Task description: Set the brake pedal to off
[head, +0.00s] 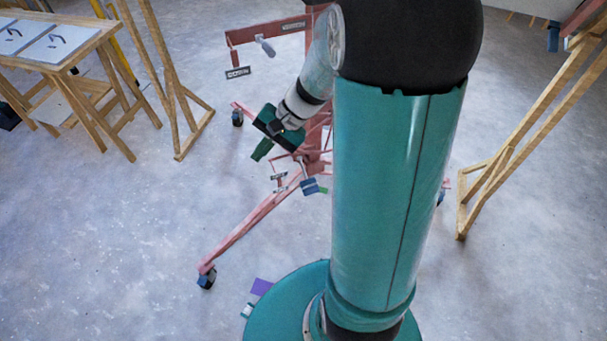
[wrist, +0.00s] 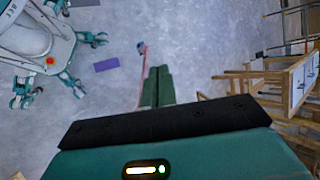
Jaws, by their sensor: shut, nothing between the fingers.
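The red panel lift (head: 245,225) stands ahead of me, its mast partly hidden behind my arm. Low by the mast is a small blue part (head: 310,186) that looks like the brake pedal, with a small label plate (head: 279,177) to its left. Its exact setting is too small to read. My gripper (head: 261,151) is above and left of that part, apart from it, with its green fingers pointing down and left. In the wrist view the fingers (wrist: 157,72) lie together, empty. The pedal does not show clearly there.
The lift's leg ends in a dark caster (head: 206,278) on open grey floor. A crank handle (head: 266,47) hangs higher on the lift. A wooden table (head: 75,55) stands left, and wooden frames (head: 520,140) stand right. A purple patch (head: 262,287) lies near my base.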

